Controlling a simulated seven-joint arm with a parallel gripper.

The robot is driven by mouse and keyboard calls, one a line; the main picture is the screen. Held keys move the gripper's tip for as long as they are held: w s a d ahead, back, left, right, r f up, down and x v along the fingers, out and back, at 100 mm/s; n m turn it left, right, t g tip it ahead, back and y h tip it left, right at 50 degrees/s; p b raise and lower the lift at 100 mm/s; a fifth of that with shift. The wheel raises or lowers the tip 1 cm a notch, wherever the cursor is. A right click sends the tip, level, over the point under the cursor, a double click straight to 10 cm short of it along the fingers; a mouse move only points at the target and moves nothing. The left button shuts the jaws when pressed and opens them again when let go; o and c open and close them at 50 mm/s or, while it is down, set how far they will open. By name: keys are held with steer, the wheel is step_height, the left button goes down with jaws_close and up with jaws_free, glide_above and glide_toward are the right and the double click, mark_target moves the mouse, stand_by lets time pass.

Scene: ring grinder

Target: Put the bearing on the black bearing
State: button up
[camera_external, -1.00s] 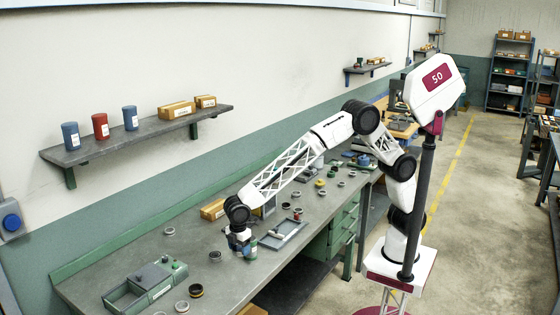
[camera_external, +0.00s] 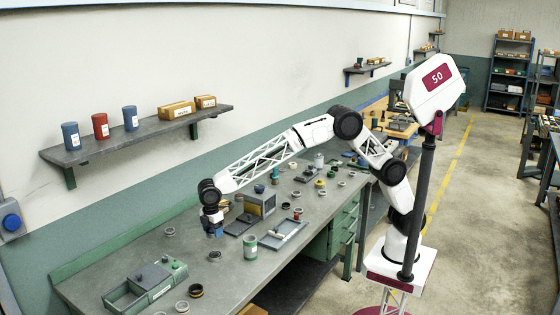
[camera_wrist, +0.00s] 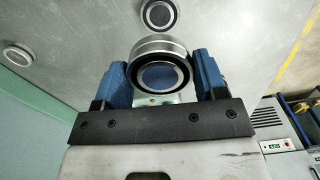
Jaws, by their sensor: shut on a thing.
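My gripper (camera_wrist: 161,80) is shut on a silver bearing (camera_wrist: 160,48) with a dark inner band, its blue fingers on either side of the ring. In the external view my gripper (camera_external: 213,229) is over the workbench, left of its middle. The gap under the held bearing cannot be judged. A dark ring (camera_wrist: 158,13), probably the black bearing, lies flat on the bench just beyond the held one in the wrist view, partly cut off by the frame's top. It appears to be the dark ring (camera_external: 214,256) just below my gripper in the external view.
A silver ring (camera_external: 169,231) lies to the left, and a dark, brass-toned ring (camera_external: 196,290) nearer the front. A green machine (camera_external: 150,284) stands at the front left. A green-labelled can (camera_external: 250,247) and a grey tray (camera_external: 280,236) are to the right.

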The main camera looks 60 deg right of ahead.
steer(key=shift+f, duration=0.1)
glide_above(215, 254)
steer(key=shift+s+a+f, duration=0.1)
steer(key=shift+f, duration=2.9)
steer(key=shift+f, duration=1.9)
steer(key=shift+f, duration=0.15)
steer(key=o, duration=1.2)
step_height(215, 254, up, 12)
steer(key=shift+r, duration=0.15)
